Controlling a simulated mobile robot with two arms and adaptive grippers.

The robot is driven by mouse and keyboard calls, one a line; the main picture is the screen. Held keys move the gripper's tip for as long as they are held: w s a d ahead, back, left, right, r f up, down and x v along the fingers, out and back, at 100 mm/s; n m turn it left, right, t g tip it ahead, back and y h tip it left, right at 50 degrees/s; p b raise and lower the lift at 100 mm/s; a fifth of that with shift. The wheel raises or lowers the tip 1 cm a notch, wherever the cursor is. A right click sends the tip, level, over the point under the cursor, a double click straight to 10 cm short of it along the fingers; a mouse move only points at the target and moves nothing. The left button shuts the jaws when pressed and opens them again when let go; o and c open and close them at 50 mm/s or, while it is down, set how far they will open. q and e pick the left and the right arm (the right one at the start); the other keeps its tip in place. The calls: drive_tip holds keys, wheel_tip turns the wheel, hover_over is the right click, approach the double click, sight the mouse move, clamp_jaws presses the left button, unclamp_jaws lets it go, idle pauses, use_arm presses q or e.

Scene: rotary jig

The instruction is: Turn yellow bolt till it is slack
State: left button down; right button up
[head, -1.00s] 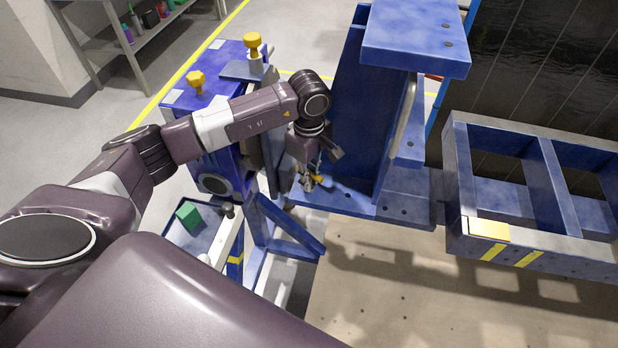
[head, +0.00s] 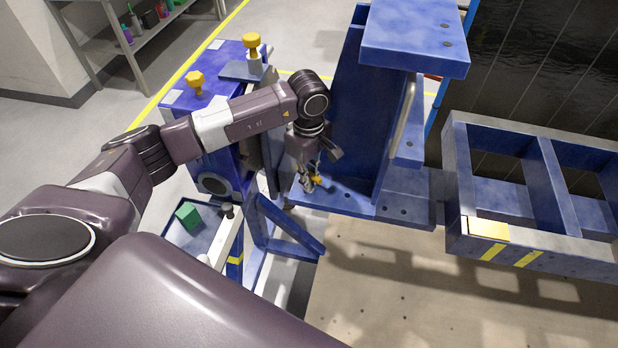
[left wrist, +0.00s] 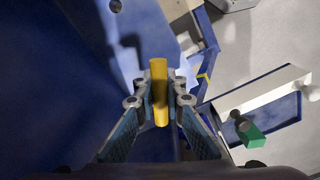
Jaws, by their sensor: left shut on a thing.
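The yellow bolt (left wrist: 159,85) shows in the left wrist view as an upright yellow bar between my left gripper's fingers (left wrist: 158,100). The fingers are closed against both its sides. In the head view my left gripper (head: 311,184) points down at the foot of the tall blue upright. A small piece of the yellow bolt (head: 318,180) shows beside the fingertips; the rest is hidden by the gripper. How tight the bolt is cannot be told. My right gripper is not in view.
The blue upright (head: 358,110) stands close to the right of my left gripper. A blue machine (head: 217,97) with two yellow knobs stands to the left. A tray (head: 212,238) holds a green block (head: 188,216). A blue frame (head: 470,230) lies at the right.

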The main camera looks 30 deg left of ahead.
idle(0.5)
use_arm(q)
drive_tip(key=c, duration=1.1)
unclamp_jaws()
drive_tip(key=shift+c, duration=0.2)
wheel_tip(320, 180, up, 12)
drive_tip(key=shift+r, duration=0.1)
